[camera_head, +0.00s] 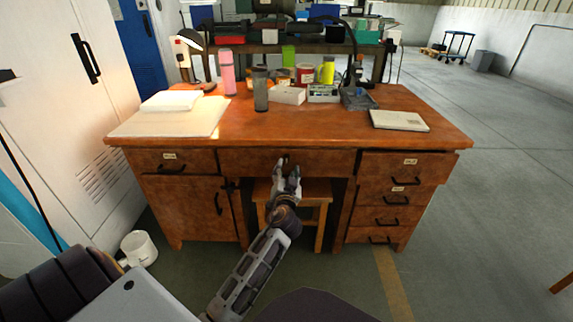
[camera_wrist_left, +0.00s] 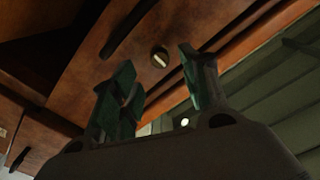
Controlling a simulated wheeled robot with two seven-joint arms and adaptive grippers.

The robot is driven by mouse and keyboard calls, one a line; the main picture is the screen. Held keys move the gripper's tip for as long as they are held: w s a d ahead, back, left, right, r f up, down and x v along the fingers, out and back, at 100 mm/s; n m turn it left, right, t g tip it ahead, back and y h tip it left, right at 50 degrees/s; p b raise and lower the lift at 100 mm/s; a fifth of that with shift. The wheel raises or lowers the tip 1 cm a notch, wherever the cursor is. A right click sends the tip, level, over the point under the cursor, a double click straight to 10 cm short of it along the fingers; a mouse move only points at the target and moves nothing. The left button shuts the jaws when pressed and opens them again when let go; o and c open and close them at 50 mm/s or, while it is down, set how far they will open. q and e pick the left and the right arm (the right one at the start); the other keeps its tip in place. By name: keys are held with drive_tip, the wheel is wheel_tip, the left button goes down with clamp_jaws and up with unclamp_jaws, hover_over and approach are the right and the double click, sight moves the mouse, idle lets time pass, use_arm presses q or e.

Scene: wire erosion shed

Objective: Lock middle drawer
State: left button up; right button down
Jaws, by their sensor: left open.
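The wooden desk's middle drawer (camera_head: 325,161) has a brown front and appears closed. My left gripper (camera_head: 287,168) is in front of it, near the middle of its front. In the left wrist view the drawer's round metal lock (camera_wrist_left: 160,57) with a bright slot shows between the tips of my left gripper (camera_wrist_left: 157,62). The two fingers stand apart with nothing held between them. The lock seems a little beyond the fingertips; I cannot tell whether they touch it. In the head view the gripper partly covers the lock area. My right gripper is not in view.
A wooden stool (camera_head: 318,190) stands under the desk, below my left arm. The right drawer stack (camera_head: 386,201) has several black handles. Bottles, boxes and papers stand on the desktop (camera_head: 320,127). A white bucket (camera_head: 139,247) sits on the floor at left. Floor at right is mostly clear.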

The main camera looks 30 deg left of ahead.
sight(287, 161)
use_arm(q)
drive_tip(key=shift+b+x, duration=0.45)
drive_tip(key=shift+x, duration=2.2)
clamp_jaws()
